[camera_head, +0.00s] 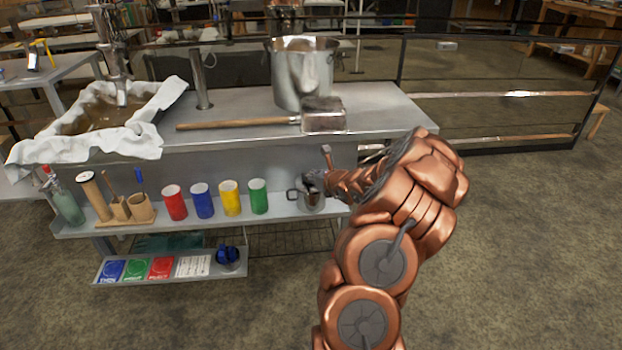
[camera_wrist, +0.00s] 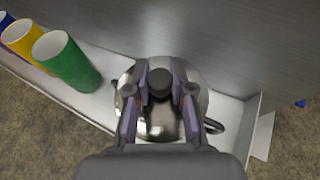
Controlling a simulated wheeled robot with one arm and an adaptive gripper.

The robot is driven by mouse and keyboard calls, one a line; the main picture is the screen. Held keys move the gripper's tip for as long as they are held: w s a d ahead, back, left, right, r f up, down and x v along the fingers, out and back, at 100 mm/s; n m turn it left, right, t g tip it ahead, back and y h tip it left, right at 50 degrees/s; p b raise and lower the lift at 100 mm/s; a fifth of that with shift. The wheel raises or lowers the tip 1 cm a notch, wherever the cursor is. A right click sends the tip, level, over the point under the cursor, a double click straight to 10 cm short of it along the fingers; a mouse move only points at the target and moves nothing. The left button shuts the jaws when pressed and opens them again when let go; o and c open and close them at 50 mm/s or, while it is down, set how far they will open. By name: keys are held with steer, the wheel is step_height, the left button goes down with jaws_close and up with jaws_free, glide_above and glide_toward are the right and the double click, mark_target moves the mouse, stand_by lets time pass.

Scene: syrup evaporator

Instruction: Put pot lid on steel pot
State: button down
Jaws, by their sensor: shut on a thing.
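My gripper (camera_head: 312,182) is over the shelf, just right of the green cup. In the wrist view its two fingers (camera_wrist: 160,88) are shut on the black knob of the shiny round pot lid (camera_wrist: 160,122). A small steel pot (camera_head: 311,203) with a side handle is on the shelf under my gripper. In the wrist view a dark handle (camera_wrist: 213,127) sticks out beside the lid. The lid is over the small pot; I cannot tell if it rests on the rim. A large steel pot (camera_head: 301,78) stands on the counter.
Green (camera_head: 258,197), yellow (camera_head: 229,198), blue (camera_head: 202,201) and red (camera_head: 174,203) cups stand in a row left of my gripper. A long-handled tool (camera_head: 240,124) lies on the counter above. The counter's front face is close behind the shelf. The floor at right is clear.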

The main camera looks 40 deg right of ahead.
steer(key=shift+f, duration=0.25)
steer(key=c, duration=1)
jaws_free()
steer(key=shift+r, duration=0.1)
